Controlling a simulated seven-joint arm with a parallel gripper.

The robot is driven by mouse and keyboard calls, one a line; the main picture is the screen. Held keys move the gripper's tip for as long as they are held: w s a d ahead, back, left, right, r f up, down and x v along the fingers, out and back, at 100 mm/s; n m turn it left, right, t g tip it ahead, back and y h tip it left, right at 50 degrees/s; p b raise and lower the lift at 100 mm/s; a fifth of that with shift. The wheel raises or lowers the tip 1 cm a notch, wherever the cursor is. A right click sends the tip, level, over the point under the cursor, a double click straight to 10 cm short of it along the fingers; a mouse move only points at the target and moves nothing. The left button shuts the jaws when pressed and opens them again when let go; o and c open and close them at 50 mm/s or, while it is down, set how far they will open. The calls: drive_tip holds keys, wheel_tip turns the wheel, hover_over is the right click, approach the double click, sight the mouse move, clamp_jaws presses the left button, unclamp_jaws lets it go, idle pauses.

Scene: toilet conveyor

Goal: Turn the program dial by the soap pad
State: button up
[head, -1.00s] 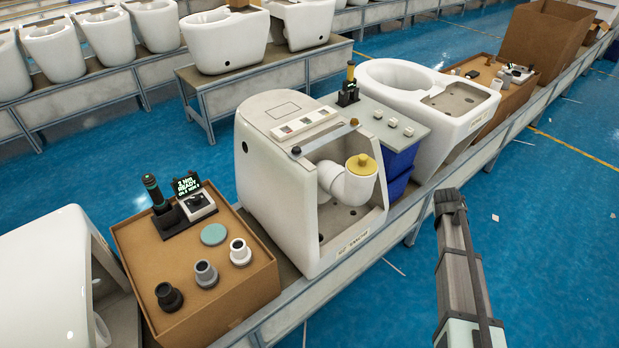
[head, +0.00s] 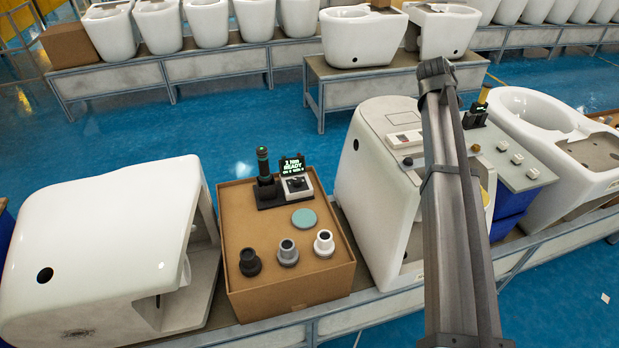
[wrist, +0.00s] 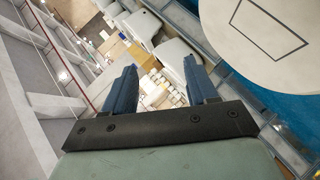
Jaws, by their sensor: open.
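The program dial (head: 296,184) is a dark knob on a small white unit, with a lit green READY display (head: 292,164) behind it. It stands at the back of a brown cardboard box top. The soap pad (head: 304,219), a flat teal disc, lies just in front of it. My gripper shows in the wrist view (wrist: 160,78) with two blue fingers spread apart and nothing between them. In the head view my arm rises right of the box, well apart from the dial; its fingers cannot be made out there. I cannot pick out the dial in the wrist view.
Black (head: 250,262), grey (head: 288,253) and white (head: 324,243) fittings line the box (head: 235,215) front. White ceramic units flank the box, one at left (head: 100,240), one at right (head: 375,190), partly behind my arm.

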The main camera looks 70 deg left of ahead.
drive_tip(key=s+a+f+n+g+h, duration=0.1)
drive_tip(key=s+a+f+n+g, duration=0.15)
drive_tip(key=s, duration=0.25)
drive_tip(key=s+a+f+n+g+h, duration=0.1)
drive_tip(key=s+a+f+n, duration=0.25)
drive_tip(key=s, duration=0.25)
drive_tip(key=n+g+h, duration=0.6)
drive_tip(key=n+h, duration=0.1)
drive_tip(key=n, duration=1)
hover_over(297, 179)
wheel_tip(297, 179, down, 15)
wheel_tip(297, 179, down, 13)
drive_tip(key=shift+d+r, duration=0.1)
drive_tip(key=c, duration=1.1)
